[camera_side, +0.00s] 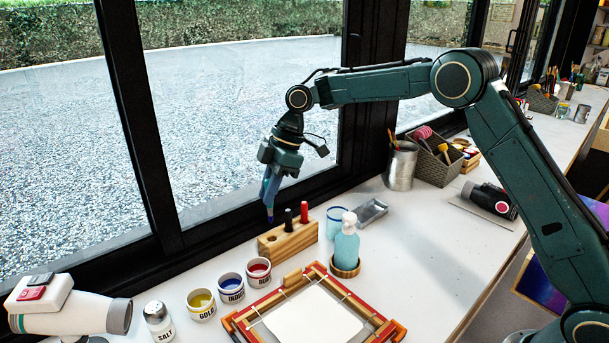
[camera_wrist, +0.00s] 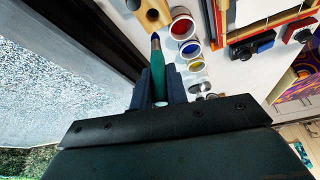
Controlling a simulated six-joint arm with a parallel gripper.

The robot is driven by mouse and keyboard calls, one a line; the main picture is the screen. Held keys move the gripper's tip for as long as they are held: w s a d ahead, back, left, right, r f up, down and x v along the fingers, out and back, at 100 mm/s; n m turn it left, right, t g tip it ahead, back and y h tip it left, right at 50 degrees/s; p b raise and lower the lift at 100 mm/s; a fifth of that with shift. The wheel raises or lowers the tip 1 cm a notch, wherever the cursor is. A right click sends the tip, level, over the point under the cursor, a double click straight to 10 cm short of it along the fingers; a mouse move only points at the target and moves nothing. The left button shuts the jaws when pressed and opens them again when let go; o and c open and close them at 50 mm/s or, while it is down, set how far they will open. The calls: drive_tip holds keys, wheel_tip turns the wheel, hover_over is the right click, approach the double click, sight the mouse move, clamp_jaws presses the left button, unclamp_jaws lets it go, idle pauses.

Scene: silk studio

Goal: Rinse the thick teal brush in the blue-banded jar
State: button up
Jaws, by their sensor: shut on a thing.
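My gripper (camera_side: 271,184) is shut on the thick teal brush (camera_wrist: 159,82) and holds it tip down in the air. The brush's dark blue tip (camera_side: 270,213) hangs near the left end of the wooden brush stand (camera_side: 288,240), above its level. In the wrist view, my gripper (camera_wrist: 160,88) has a finger on each side of the teal handle. The blue-banded jar (camera_side: 336,216) stands right of the stand, partly hidden by the teal bottle. The brush is apart from the jar.
The stand holds a black-handled and a red-handled brush. A teal pump bottle (camera_side: 345,247) stands just in front of the jar. Gold (camera_side: 201,309), indigo (camera_side: 231,290) and red (camera_side: 258,275) paint pots and a wooden frame (camera_side: 383,328) lie in front. The window frame (camera_side: 230,224) runs close behind.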

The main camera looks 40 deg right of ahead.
idle(0.4)
drive_tip(key=shift+r, duration=1.8)
drive_tip(key=shift+v, duration=0.8)
drive_tip(key=s+d, duration=0.2)
drive_tip(key=d, duration=0.7)
drive_tip(key=s+d, duration=0.2)
drive_tip(key=d, duration=0.7)
wheel_tip(320, 180, down, 6)
drive_tip(key=shift+a, duration=0.3)
drive_tip(key=shift+w+f, duration=0.1)
drive_tip(key=shift+f, duration=0.2)
